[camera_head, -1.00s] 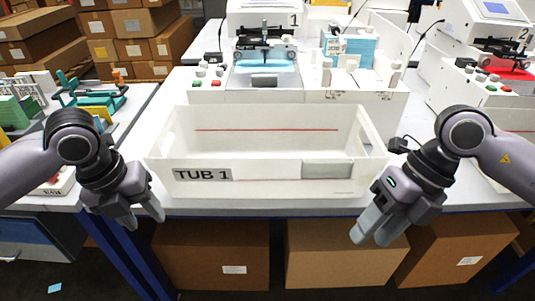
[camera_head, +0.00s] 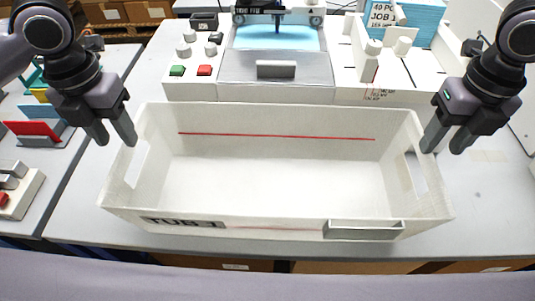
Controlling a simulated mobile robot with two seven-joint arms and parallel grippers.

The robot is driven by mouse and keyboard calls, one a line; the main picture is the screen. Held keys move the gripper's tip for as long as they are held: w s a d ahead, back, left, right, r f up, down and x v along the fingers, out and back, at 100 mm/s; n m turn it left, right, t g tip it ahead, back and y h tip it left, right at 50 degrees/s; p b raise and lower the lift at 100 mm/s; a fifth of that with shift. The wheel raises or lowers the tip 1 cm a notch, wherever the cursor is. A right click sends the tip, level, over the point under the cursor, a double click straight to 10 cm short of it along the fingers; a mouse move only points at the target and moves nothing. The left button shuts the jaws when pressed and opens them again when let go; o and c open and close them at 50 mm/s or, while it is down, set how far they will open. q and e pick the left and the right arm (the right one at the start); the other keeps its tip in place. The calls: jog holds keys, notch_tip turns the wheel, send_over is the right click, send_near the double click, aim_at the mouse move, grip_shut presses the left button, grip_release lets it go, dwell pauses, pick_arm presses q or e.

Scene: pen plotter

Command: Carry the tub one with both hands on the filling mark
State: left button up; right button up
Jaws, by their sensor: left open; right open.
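The white tub labelled TUB 1 (camera_head: 270,211) stands upright on the grey table, empty, with a red line (camera_head: 275,136) along its inner back wall. It has a slot handle in each end wall. My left gripper (camera_head: 118,138) is open above the tub's left end, near the left handle slot (camera_head: 137,163). My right gripper (camera_head: 442,146) is open above the right end, near the right handle slot (camera_head: 415,172). Neither gripper is seen holding the tub. I cannot make out a filling mark on the table.
The plotter (camera_head: 278,66) with green and red buttons stands just behind the tub. Blue paper stacks (camera_head: 412,15) stand at the back right. A side table at left holds a red item (camera_head: 36,130) and a white button box (camera_head: 14,188). Table on the right is clear.

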aim_at(123, 147)
pick_arm(q)
jog(key=shift+w, duration=0.15)
pick_arm(e)
jog(key=shift+w, duration=0.15)
pick_arm(q)
jog(key=shift+s, duration=0.2)
pick_arm(e)
jog(key=shift+s, duration=0.2)
pick_arm(q)
jog(key=shift+f, duration=3.55)
pick_arm(e)
jog(key=shift+f, duration=3.55)
pick_arm(q)
grip_shut()
pick_arm(e)
grip_shut()
pick_arm(q)
jog(key=shift+w+r, duration=0.1)
pick_arm(e)
jog(key=shift+w+r, duration=0.1)
